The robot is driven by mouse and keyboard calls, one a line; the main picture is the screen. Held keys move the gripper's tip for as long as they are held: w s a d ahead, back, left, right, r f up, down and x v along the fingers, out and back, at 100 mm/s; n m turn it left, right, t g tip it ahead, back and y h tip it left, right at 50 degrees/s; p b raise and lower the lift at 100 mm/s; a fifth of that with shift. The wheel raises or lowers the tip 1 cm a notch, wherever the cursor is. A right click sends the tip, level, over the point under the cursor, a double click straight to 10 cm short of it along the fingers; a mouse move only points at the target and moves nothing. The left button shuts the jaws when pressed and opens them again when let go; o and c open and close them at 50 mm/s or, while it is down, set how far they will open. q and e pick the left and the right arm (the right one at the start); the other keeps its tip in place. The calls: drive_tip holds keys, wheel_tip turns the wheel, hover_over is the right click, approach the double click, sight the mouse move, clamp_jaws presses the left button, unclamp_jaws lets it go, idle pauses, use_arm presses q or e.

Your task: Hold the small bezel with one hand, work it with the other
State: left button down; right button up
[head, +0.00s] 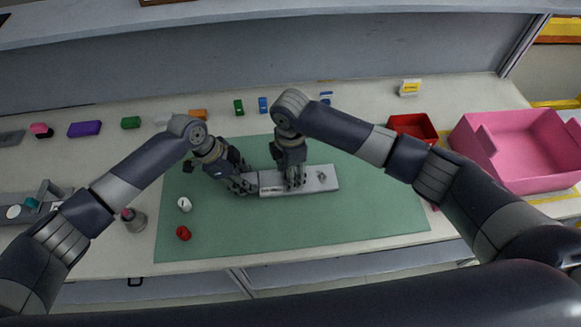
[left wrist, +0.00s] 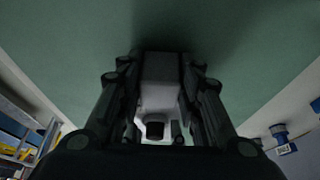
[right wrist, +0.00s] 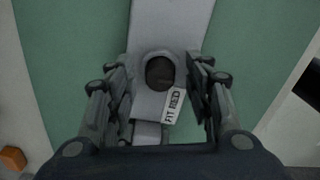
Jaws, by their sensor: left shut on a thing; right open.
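The small bezel (head: 322,181) is a long light-grey bar lying on the green mat. My left gripper (head: 247,185) is shut on its left end, and that end shows between the fingers in the left wrist view (left wrist: 160,72). My right gripper (head: 294,183) is open over the bezel's middle, with its fingers on either side of the bar. Between them in the right wrist view are a dark round knob or hole (right wrist: 160,72) and a white label (right wrist: 173,106) reading "FIT RED". A red cap (head: 183,233) and a white cap (head: 184,204) stand on the mat's left part.
The green mat (head: 300,235) is clear in front of the bezel. A red tray (head: 413,124) and a pink bin (head: 520,180) stand at right. Several small coloured blocks line the back, including a purple one (head: 84,129). A grey cup (head: 135,222) stands left of the mat.

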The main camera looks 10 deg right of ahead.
use_arm(q)
drive_tip(key=shift+f, duration=0.1)
use_arm(e)
clamp_jaws()
use_arm(q)
drive_tip(key=shift+a, duration=0.1)
use_arm(e)
drive_tip(key=shift+r, duration=0.15)
drive_tip(key=shift+r, duration=2.95)
use_arm(q)
drive_tip(key=c, duration=1.1)
unclamp_jaws()
drive_tip(key=shift+o, duration=0.2)
drive_tip(key=v, duration=1.2)
